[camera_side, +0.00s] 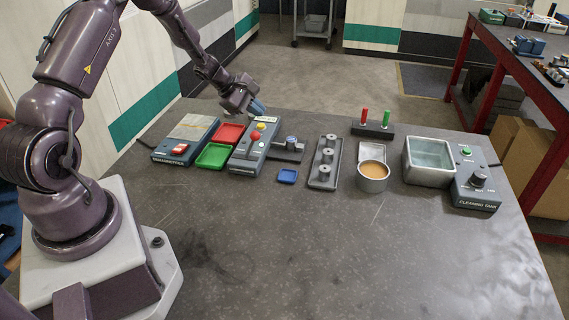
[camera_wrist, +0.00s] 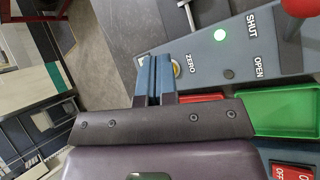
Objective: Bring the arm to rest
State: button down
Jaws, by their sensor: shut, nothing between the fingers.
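My gripper (camera_side: 258,107) is in the air over the far end of the grey-blue control box (camera_side: 243,160), left of the table's middle. Its blue fingers are together with nothing between them. In the wrist view the closed fingers of my gripper (camera_wrist: 154,75) point at the box's panel (camera_wrist: 215,60), near the ZERO label.
A demagnetizer (camera_side: 172,153), a red tray (camera_side: 229,133) and a green tray (camera_side: 214,156) lie to the left. The front table area is clear.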

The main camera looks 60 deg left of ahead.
jog(key=s+d+r+m+g+y, duration=0.2)
jog(key=s+d+r+m, duration=2)
jog(key=s+d+r, duration=0.2)
jog(key=shift+d+r+m+y, duration=0.4)
jog(key=shift+d+r, duration=0.3)
jog(key=shift+d, duration=0.05)
